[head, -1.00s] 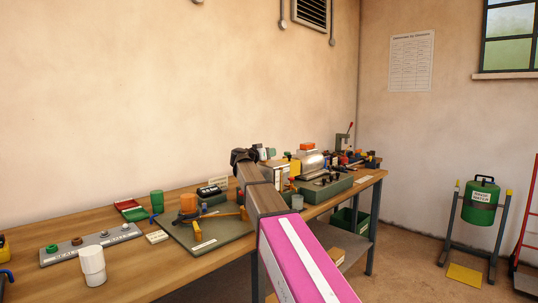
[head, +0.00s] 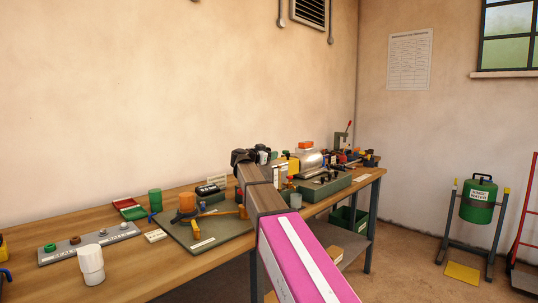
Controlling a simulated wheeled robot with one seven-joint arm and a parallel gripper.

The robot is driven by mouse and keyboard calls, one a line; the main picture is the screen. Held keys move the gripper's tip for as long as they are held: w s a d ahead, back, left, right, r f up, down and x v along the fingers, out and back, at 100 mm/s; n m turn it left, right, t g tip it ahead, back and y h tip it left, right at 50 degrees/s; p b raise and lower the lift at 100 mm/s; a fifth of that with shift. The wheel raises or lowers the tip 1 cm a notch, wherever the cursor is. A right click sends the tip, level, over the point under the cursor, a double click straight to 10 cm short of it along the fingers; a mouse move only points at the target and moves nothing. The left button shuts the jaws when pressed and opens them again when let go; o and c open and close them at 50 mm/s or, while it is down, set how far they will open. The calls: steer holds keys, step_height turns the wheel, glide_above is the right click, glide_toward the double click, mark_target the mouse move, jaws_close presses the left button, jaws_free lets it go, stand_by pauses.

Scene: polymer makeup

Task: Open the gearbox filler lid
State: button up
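My arm, with a pink link, reaches in from the bottom over the workbench (head: 140,270). My gripper (head: 250,157) is at its far end, dark and small, above the bench near the back wall. Its fingers are too small and overlapped to tell open from shut. No filler lid can be made out for certain. A silver cylindrical housing with an orange top (head: 309,158) stands on the bench to the right of my gripper. A grey-green box (head: 325,187) with dark knobs on top sits nearer, right of my arm. My arm hides part of the bench between.
A white container (head: 91,264), a grey strip with caps (head: 60,256) and a green cup (head: 155,201) are to the left.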

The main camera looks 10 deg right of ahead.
steer(key=v, duration=1.1)
stand_by(0.4)
